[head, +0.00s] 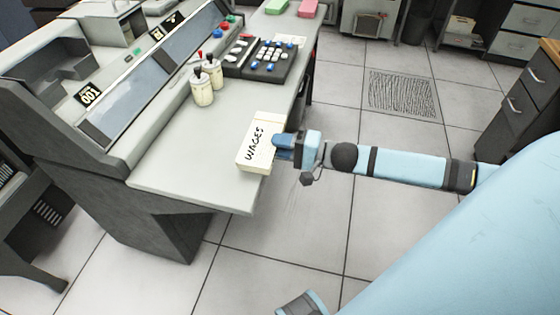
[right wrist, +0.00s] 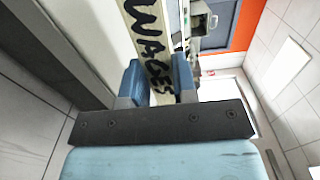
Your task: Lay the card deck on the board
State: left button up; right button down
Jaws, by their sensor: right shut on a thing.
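The card deck (head: 262,143) is a cream block marked "WAGES". It is at the right edge of the console's pale flat board (head: 190,150), overlapping that edge in the head view. I cannot tell whether it touches the surface. In the right wrist view the deck (right wrist: 150,40) sits between the two blue fingers (right wrist: 158,82).
Green (head: 276,6) and pink (head: 308,8) blocks lie at the far end. The board's front part is clear. A drawer cabinet (head: 525,100) stands at right.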

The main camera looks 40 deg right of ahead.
notch_tip(320, 180, down, 6)
jog(key=b, duration=0.1)
jog(key=shift+f, duration=0.2)
jog(key=shift+f, duration=0.1)
jog(key=c, duration=0.9)
grip_release()
